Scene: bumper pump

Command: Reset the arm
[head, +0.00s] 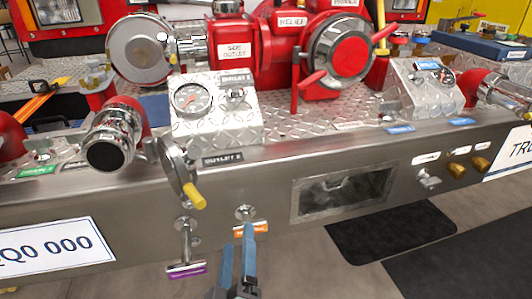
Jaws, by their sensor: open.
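My gripper (238,248) comes up from the bottom edge of the head view, below the bumper front. Its two blue fingers point upward and stand apart, with a gap between them. The right fingertip overlaps the lower part of the orange-labelled pull handle (262,228) in the picture. I cannot tell whether they touch. Nothing shows between the fingers. A purple-labelled pull handle (187,269) hangs to the left of the gripper. Most of my arm is out of view.
The steel bumper (90,190) runs across the view. A hand wheel with a yellow knob (194,196) sticks out above the gripper. A gauge panel (215,120), chrome-capped outlet (110,140) and red pump (280,50) stand above. Dark mats (390,238) lie on the floor at right.

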